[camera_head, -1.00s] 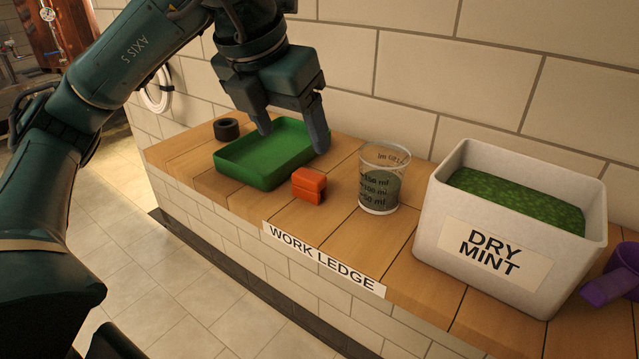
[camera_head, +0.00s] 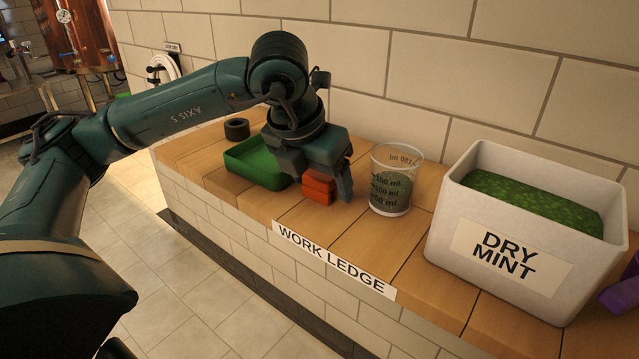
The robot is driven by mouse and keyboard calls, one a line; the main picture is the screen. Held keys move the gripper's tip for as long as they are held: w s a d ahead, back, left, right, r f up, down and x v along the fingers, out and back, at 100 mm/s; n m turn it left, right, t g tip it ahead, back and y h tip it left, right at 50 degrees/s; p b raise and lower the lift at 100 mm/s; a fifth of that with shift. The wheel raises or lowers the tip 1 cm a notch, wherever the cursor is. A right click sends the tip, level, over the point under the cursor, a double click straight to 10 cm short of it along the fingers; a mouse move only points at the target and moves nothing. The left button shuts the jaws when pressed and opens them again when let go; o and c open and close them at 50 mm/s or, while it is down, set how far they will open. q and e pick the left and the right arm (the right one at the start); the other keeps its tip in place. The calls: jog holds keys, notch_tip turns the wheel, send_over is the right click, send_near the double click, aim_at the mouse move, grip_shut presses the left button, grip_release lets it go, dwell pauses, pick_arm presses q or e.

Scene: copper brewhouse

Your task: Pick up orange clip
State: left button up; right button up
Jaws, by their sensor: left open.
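The orange clip (camera_head: 318,188) is a small blocky piece on the wooden work ledge, just right of the green tray. My left gripper (camera_head: 322,184) is open and low over the ledge, with one finger to the left of the clip and the other to its right. The gripper body hides the clip's top rear part. I cannot tell whether either finger touches it. My right gripper is not in view.
The green tray (camera_head: 243,168) lies left of the clip, partly behind my gripper. A black ring (camera_head: 236,129) sits behind it. A clear measuring beaker (camera_head: 391,193) with green contents stands close on the right. A white dry mint bin (camera_head: 462,243) and a purple object (camera_head: 622,292) are farther right.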

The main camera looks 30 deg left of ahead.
pick_arm(q)
jog(key=c, duration=1)
jog(key=shift+c, duration=0.3)
jog(key=shift+r, duration=0.2)
